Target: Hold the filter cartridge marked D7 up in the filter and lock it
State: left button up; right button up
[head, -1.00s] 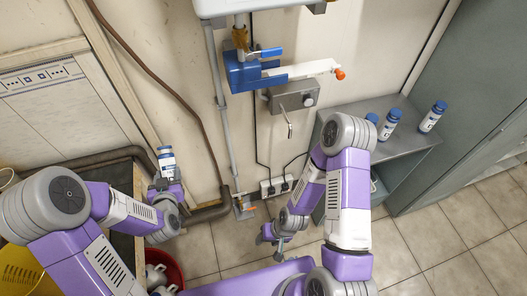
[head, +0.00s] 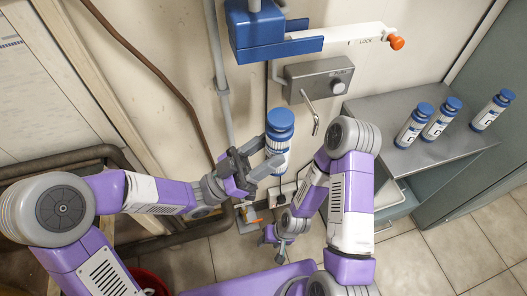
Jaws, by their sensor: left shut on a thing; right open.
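A filter cartridge (head: 279,138) with a blue cap and white body is upright in my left gripper (head: 259,160), which is shut on it. Its marking cannot be read here. The blue filter head (head: 262,32) is on the wall above it, with a white lever (head: 345,38) reaching right, marked LOCK and tipped with an orange knob (head: 396,41). The cartridge is below the filter head and apart from it. My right gripper (head: 270,237) is low in front of the wall, open, with nothing seen in it.
Several blue-capped cartridges (head: 413,125) stand on the grey cabinet (head: 385,108) at the right. A grey metal box with a tap (head: 319,79) juts from the wall beside the held cartridge. Pipes run along the wall at left. A red bucket (head: 147,281) is at the lower left.

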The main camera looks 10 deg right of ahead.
pick_arm(q)
jog(key=shift+r+g, duration=0.1)
jog(key=shift+g, duration=0.2)
jog(key=w+r+p, duration=0.1)
jog(key=w+r, duration=0.1)
jog(key=w, duration=1.3)
jog(key=shift+w+a, duration=0.2)
jog(key=shift+a, duration=0.05)
pick_arm(e)
jog(key=shift+r, duration=0.5)
pick_arm(q)
jog(key=shift+b, duration=0.4)
pick_arm(e)
jog(key=shift+f, duration=0.5)
pick_arm(q)
jog(key=shift+r+p, duration=0.75)
jog(key=shift+r, duration=1.15)
pick_arm(e)
jog(key=shift+r, duration=0.7)
dwell(0.7)
grip_shut()
